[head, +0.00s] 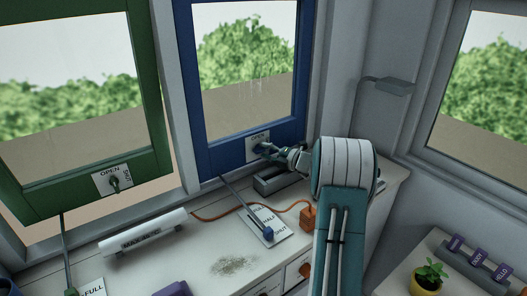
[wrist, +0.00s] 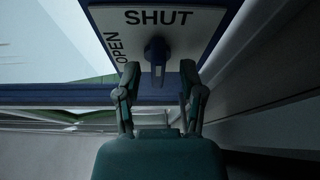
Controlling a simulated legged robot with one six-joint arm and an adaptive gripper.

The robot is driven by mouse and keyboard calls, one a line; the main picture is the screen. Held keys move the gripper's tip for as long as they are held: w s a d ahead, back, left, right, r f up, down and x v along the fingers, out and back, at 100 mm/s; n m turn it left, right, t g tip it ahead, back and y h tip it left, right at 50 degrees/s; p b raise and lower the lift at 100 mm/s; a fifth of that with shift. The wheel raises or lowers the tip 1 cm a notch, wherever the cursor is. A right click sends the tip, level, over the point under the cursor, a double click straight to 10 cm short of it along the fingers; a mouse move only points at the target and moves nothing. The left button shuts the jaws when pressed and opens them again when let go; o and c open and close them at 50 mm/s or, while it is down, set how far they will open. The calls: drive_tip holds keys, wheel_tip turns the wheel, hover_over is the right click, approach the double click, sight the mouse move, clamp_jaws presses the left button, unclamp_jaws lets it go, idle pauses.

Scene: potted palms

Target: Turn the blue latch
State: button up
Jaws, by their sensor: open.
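The blue latch (wrist: 157,50) is a small dark-blue handle on a white plate (wrist: 185,20) marked SHUT and OPEN. The plate is on the lower rail of the blue window frame (head: 228,155), and shows in the head view (head: 256,136) too. My gripper (wrist: 159,76) is open, with one finger on each side of the latch's near end in the wrist view. I cannot tell whether the fingers touch it. In the head view my gripper (head: 270,151) is right at the latch and hides most of it.
A green window (head: 30,200) with its own green latch (head: 115,183) is at left. Below are a counter (head: 190,245), a white roll (head: 143,232), an orange plug (head: 308,217) with a cord, and a blue-tipped lever (head: 267,234). A grey lamp (head: 390,86) stands at right.

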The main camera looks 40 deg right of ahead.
drive_tip(key=shift+w+a, duration=0.25)
drive_tip(key=shift+w, duration=0.25)
clamp_jaws()
drive_tip(key=n+g+h, duration=0.1)
drive_tip(key=n, duration=0.2)
drive_tip(key=shift+f, duration=0.1)
drive_tip(key=n+g+h, duration=0.1)
drive_tip(key=n, duration=0.2)
drive_tip(key=shift+s+a+n+h, duration=0.1)
drive_tip(key=shift+n+h, duration=0.3)
drive_tip(key=n+h, duration=0.1)
drive_tip(key=n, duration=0.1)
drive_tip(key=shift+n+g+h, duration=0.3)
drive_tip(key=n+h, duration=0.2)
drive_tip(key=n, duration=0.1)
drive_tip(key=shift+a, duration=0.1)
idle(0.5)
